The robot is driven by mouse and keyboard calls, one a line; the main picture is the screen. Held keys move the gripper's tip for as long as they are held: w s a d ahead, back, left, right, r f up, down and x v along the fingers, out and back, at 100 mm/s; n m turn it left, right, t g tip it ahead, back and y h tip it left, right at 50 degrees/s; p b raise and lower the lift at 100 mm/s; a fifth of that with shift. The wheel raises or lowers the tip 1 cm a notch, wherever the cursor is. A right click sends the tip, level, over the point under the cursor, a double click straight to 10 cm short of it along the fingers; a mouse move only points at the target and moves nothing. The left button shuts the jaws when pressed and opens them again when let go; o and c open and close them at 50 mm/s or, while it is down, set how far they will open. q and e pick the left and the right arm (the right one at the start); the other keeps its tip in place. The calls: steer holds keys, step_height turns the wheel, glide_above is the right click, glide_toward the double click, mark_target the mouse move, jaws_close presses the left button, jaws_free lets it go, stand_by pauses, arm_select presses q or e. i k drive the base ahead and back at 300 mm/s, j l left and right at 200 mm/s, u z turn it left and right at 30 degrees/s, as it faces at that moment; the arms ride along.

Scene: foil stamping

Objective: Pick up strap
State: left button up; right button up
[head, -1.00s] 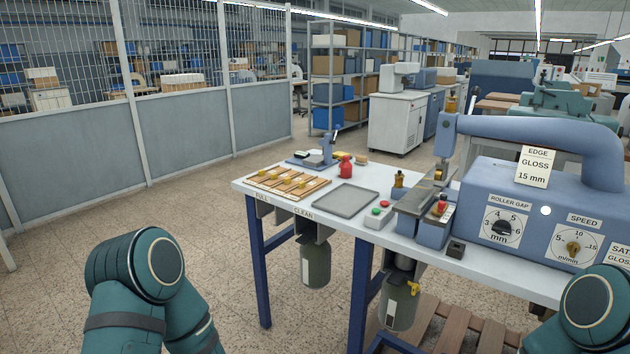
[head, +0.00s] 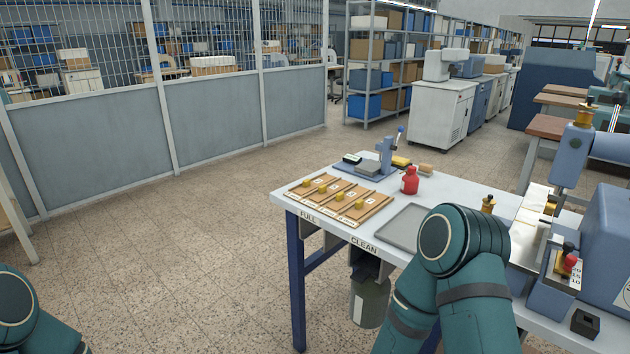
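Several flat tan strips, which may be the straps, lie side by side at the left end of the white table (head: 440,183) in the head view. One tan strip (head: 340,199) lies mid-row. Small yellow pieces sit on them. The front edge below reads FULL and CLEAN. Neither gripper is in view. Only teal links of my arms show, one at the bottom left corner and one rising in front of the table's front edge. That right link hides part of the table and the grey tray.
An empty grey tray (head: 398,229) lies right of the strips. A blue hand press (head: 384,158) and a red bottle (head: 410,181) stand behind. The blue roller machine (head: 612,240) stands at the right. A canister (head: 369,303) hangs under the table. Floor is clear at left.

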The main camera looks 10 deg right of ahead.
mark_target(343, 200)
steer(key=i+j+z, duration=1.1)
steer(key=j+z, duration=0.25)
steer(key=j, duration=0.1)
